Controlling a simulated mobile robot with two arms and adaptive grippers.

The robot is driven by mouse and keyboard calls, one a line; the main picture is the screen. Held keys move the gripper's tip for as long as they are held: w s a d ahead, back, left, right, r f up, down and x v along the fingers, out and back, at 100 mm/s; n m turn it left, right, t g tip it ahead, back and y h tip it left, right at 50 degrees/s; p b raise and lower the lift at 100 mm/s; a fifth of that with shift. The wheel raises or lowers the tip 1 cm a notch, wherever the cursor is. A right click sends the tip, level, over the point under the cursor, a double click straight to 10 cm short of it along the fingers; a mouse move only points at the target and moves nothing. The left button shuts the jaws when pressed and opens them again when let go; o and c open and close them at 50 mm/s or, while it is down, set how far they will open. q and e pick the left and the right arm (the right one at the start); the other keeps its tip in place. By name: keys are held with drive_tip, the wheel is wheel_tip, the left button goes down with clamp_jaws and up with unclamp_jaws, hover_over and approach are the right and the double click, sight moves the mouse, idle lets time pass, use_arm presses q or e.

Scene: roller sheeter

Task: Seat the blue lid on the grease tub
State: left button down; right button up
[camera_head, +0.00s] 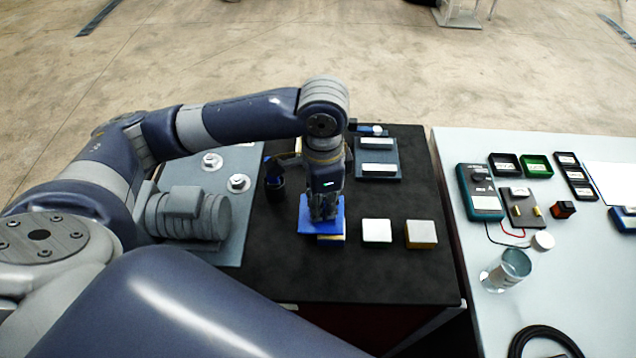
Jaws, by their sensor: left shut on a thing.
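The blue lid (307,228) is a flat square piece under my left gripper (323,217). The gripper points down from above and is shut on the lid. A box-like tub (331,238) shows only as a thin pale and yellowish strip below the lid's front edge, with blue under it. The lid and gripper hide the rest of it, so I cannot tell whether the lid touches it or sits level. Two more square tubs with pale tops, one whitish (377,231) and one with yellowish sides (421,234), stand to the right. My right gripper is out of view.
The black mat (370,277) has free room in front of the tubs. A dark tray (378,160) with pale blocks lies behind, and a dark cylinder (275,185) stands left. A light table (460,150) at right holds a meter (481,192) and a glass (508,270).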

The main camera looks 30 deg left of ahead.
use_arm(q)
drive_tip(key=s+d, duration=0.2)
drive_tip(key=s, duration=0.1)
drive_tip(key=s+d, duration=0.1)
drive_tip(key=shift+s+d+r+b, duration=0.25)
drive_tip(key=shift+s+d+b, duration=0.05)
drive_tip(key=shift+s+b, duration=0.1)
drive_tip(key=shift+s+d, duration=0.2)
drive_tip(key=shift+s, duration=0.05)
drive_tip(key=shift+d+r, duration=0.1)
drive_tip(key=shift+r, duration=0.05)
drive_tip(key=shift+w+r+m+p, duration=0.2)
drive_tip(key=shift+m+p, duration=0.1)
drive_tip(key=shift+p, duration=0.1)
drive_tip(key=w+a+m+p, duration=0.2)
drive_tip(key=w+a+m, duration=0.3)
drive_tip(key=w, duration=0.2)
drive_tip(key=w+a+r+m+p, duration=0.1)
drive_tip(key=w+a+m+p, duration=0.2)
drive_tip(key=w+a+m, duration=0.2)
drive_tip(key=w+a+r+m+p, duration=0.1)
drive_tip(key=w+a+m, duration=0.4)
drive_tip(key=w, duration=0.5)
drive_tip(key=shift+w+a+m+p, duration=0.15)
drive_tip(key=shift+m+p, duration=0.2)
drive_tip(key=shift+m, duration=0.25)
drive_tip(key=shift+w+a+m+p, duration=0.1)
drive_tip(key=shift+m+p, duration=0.2)
drive_tip(key=shift+m, duration=0.3)
drive_tip(key=shift+f, duration=0.7)
